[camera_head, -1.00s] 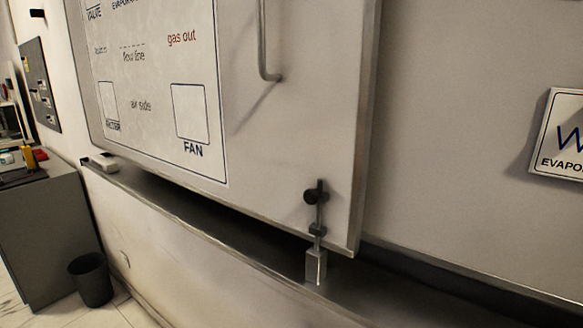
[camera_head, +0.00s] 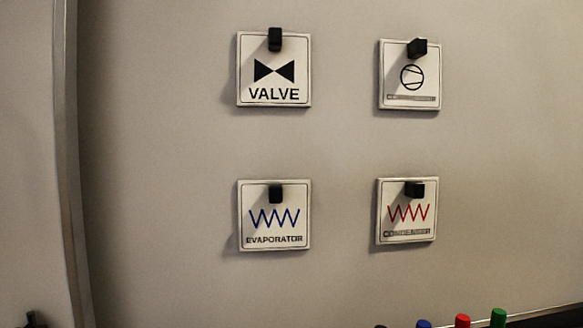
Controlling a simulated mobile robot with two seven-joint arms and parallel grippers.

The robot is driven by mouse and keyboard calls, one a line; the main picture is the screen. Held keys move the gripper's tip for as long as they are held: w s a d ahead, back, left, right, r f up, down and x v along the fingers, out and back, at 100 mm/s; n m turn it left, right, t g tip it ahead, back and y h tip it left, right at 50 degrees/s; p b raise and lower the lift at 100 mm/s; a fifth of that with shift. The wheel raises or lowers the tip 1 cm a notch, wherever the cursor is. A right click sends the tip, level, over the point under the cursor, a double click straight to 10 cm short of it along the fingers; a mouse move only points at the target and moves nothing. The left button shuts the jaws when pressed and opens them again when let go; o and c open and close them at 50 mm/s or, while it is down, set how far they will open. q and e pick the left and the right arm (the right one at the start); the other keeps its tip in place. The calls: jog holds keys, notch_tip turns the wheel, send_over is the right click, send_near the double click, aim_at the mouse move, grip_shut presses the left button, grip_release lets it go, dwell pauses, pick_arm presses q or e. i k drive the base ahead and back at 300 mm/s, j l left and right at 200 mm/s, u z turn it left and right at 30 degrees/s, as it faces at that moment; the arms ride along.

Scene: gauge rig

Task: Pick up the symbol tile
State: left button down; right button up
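Symbol tiles hang on a pale board in the head view, in two rows of two, each with a black block at its top edge. The valve tile (camera_head: 274,92) is upper left, with a black bow-tie symbol. The upper right tile (camera_head: 411,93) shows a circle symbol; its label is too small to read. The evaporator tile (camera_head: 274,238) is lower left, with a blue zigzag. The lower right tile (camera_head: 407,225) has a red zigzag and a blurred label. Neither of my grippers is in view.
The board (camera_head: 340,145) is bare around the tiles. A metal vertical edge (camera_head: 68,160) runs down the left side. Marker tops in blue (camera_head: 423,324), red (camera_head: 462,321) and green (camera_head: 498,318) show at the bottom right. A small dark object (camera_head: 34,320) is at the bottom left corner.

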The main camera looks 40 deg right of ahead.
aim_at(273, 67)
jog(key=l+z, duration=0.2)
jog(key=z, duration=0.85)
